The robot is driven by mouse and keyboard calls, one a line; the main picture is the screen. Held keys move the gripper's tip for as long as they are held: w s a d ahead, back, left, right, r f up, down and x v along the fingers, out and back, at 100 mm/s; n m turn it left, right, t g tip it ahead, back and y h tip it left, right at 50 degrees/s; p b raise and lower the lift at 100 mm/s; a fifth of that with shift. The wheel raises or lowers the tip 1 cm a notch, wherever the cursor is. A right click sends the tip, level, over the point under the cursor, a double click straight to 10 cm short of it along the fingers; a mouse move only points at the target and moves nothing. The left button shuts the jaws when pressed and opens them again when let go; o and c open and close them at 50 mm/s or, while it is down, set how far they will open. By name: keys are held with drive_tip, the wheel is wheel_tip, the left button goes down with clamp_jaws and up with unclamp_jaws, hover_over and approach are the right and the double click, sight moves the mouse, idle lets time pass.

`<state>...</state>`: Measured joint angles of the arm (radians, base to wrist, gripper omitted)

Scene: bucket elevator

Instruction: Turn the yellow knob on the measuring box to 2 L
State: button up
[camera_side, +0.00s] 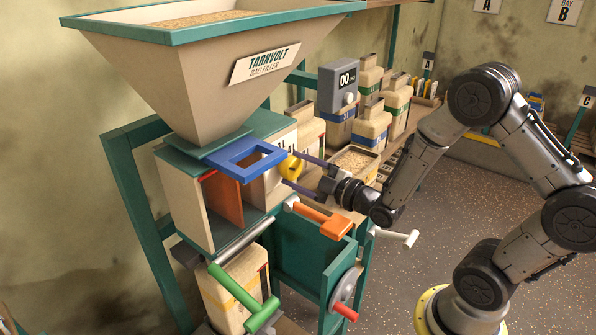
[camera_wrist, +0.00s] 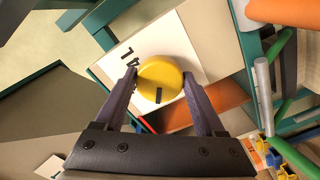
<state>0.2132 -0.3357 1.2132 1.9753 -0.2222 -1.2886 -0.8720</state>
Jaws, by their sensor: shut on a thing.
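The measuring box (camera_side: 197,211) sits under the hopper, and an orange-brown panel (camera_side: 223,197) shows inside it. The yellow knob (camera_side: 291,167) is on its right-hand face, on a white label plate (camera_wrist: 196,62). In the wrist view the knob (camera_wrist: 160,75) carries a short dark mark on the part toward my gripper's base. A "4 L" label is printed beside the knob at upper left; other scale marks are hidden or unreadable. My gripper (camera_wrist: 161,82) is shut on the knob, one finger on each side. It also reaches the knob from the right in the side view (camera_side: 293,170).
A blue handle (camera_side: 240,160) is just left of the knob. An orange handle (camera_side: 320,217) lies below my gripper, with a green handle (camera_side: 240,290) and red-gripped crank (camera_side: 345,311) lower. Sacks and a grey counter (camera_side: 338,90) stand behind.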

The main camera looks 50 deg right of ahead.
drive_tip(key=shift+n, duration=0.5)
drive_tip(key=o, duration=1.3)
drive_tip(key=shift+o, duration=0.2)
drive_tip(key=s, duration=1.4)
drive_tip(key=shift+w, duration=0.1)
